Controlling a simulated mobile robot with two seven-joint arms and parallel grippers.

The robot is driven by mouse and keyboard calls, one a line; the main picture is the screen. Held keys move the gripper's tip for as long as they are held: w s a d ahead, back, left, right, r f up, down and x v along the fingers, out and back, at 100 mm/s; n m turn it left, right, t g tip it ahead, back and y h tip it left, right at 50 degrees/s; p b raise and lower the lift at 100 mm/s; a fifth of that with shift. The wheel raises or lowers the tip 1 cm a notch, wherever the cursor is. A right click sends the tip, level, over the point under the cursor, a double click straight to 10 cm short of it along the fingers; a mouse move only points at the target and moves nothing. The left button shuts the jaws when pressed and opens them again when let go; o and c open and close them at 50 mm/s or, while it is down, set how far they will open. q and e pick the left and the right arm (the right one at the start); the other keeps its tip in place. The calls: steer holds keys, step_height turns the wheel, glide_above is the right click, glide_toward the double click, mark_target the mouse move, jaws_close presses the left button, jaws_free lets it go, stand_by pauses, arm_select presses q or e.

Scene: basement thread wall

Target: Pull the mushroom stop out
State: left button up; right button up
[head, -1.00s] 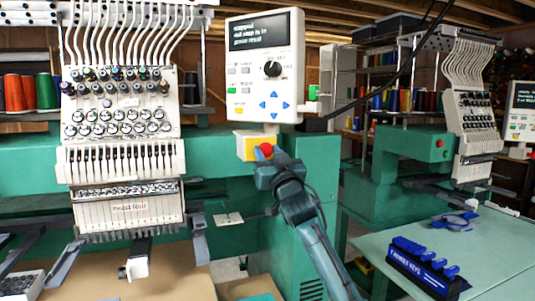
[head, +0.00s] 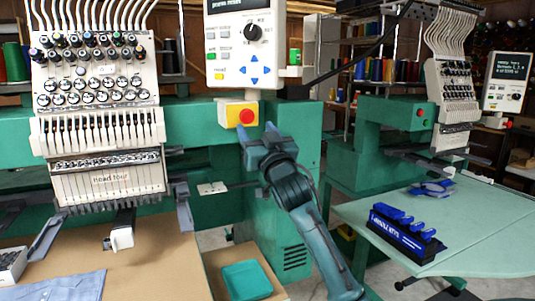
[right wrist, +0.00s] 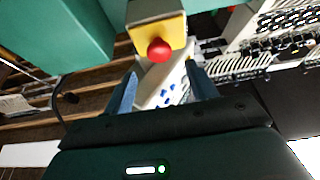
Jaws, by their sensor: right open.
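The red mushroom stop (head: 246,117) sits on a yellow and white box (head: 232,106) fixed on the green machine beam, below the control panel. In the right wrist view the red mushroom stop (right wrist: 159,50) shows on its yellow face (right wrist: 158,32), ahead of my fingers. My right gripper (head: 262,137) is open, just below and right of the stop, with nothing between its fingers. In the right wrist view my right gripper (right wrist: 162,90) has its two blue fingers spread apart. My left gripper is not in view.
The control panel (head: 254,48) hangs right above the stop box. The embroidery head (head: 97,110) stands to the left. A green table (head: 440,215) with a blue key rack (head: 402,232) is at the right. A teal bin (head: 247,280) lies below.

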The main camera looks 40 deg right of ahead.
arm_select(q)
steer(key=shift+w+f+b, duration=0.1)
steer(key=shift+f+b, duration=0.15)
steer(key=shift+b, duration=0.4)
arm_select(e)
steer(key=v, duration=0.8)
steer(key=shift+a, duration=0.1)
